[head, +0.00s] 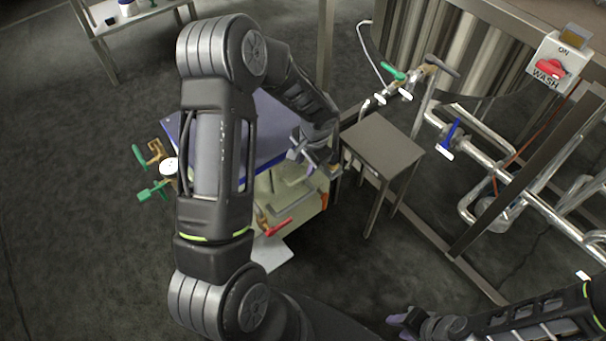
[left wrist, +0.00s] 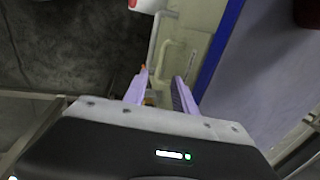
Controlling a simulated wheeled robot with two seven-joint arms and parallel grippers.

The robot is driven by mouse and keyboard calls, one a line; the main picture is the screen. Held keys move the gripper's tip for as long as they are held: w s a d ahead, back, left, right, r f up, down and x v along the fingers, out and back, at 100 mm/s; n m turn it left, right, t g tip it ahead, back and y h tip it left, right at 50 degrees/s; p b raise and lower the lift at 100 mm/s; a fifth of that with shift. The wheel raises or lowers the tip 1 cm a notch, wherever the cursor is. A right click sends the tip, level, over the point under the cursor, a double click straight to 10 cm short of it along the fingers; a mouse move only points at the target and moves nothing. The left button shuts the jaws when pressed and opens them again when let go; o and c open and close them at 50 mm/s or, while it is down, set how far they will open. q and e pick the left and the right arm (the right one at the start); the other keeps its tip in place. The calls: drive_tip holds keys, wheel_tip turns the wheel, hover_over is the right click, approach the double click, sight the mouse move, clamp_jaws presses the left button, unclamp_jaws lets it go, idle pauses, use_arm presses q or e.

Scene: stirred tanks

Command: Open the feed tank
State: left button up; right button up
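I take the low tank to be the feed tank: it has a flat blue lid (head: 272,125) and a pale beige body (head: 293,198) at left centre. My left arm hides much of it, and I cannot tell if the lid is fully seated. My left gripper (head: 322,163) is at the lid's right edge. In the left wrist view its purple fingers (left wrist: 161,77) are apart, pointing along the beige wall beside the lid's blue rim (left wrist: 218,45). Nothing shows clearly held; contact with the lid cannot be told. My right gripper (head: 408,322) is low right, its finger gap unclear.
Green-handled valves (head: 150,190) and a red-handled valve (head: 272,226) stick out from the tank. A small grey table (head: 382,147) stands close right of my left gripper. Pipes with a blue valve handle (head: 451,134) and a WASH switch box (head: 553,62) are further right.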

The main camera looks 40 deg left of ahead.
sight(302, 178)
use_arm(q)
drive_tip(key=f, duration=0.4)
drive_tip(key=a+f, duration=0.1)
drive_tip(key=f, duration=0.1)
drive_tip(key=shift+w+a+f, duration=0.1)
drive_tip(key=shift+w+f, duration=0.1)
drive_tip(key=shift+f, duration=0.15)
drive_tip(key=shift+c, duration=0.4)
clamp_jaws()
idle(0.7)
